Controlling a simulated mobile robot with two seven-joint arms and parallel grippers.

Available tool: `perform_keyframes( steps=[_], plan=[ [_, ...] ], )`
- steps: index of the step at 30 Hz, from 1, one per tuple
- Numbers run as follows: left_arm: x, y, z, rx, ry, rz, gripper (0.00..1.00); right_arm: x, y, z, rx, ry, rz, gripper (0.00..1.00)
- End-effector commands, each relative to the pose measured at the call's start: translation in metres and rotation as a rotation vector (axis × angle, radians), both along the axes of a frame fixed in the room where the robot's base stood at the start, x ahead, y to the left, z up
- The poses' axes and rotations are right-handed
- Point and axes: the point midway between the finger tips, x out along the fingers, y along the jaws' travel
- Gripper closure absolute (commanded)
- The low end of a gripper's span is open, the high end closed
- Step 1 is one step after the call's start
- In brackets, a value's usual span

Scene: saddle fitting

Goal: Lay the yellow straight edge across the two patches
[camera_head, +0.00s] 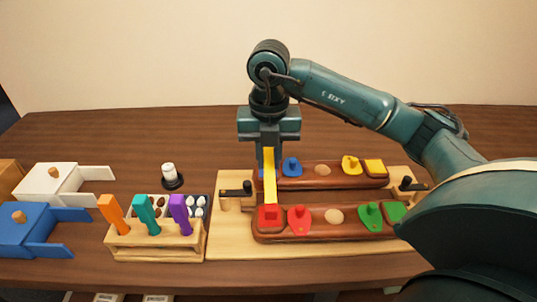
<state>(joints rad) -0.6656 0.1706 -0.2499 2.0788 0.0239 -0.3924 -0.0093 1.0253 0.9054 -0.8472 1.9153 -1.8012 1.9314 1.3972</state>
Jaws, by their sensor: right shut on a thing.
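My right gripper (269,143) comes down over the left end of two long brown boards and is shut on the yellow straight edge (269,180). The straight edge runs from the fingers toward the front, from over the rear board (337,184) to the red square patch (270,217) at the left end of the front board (320,237). A blue patch (261,172) is partly hidden behind the straight edge on the rear board. I cannot tell whether the straight edge touches the patches or hovers just above. My left gripper is not in view.
The boards lie on a light wooden base with black-handled clamps (237,190) at both sides. Other knobbed coloured pieces (300,219) sit in the boards. A rack (155,241) of coloured-handled tools, a tray of small pieces, and blue (28,232) and white boxes (50,183) stand left.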

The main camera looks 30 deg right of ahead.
Motion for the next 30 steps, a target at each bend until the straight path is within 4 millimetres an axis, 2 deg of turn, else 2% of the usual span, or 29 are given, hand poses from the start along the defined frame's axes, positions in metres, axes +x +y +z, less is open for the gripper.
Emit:
perform_keyframes(
  steps=[15, 30],
  plan=[
    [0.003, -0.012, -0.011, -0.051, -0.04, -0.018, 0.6, 0.0, 0.0, -0.048, -0.001, -0.001, 0.0, 1.0],
    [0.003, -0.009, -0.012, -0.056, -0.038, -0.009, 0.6, 0.0, 0.0, -0.051, -0.001, -0.001, 0.0, 1.0]
  ],
)
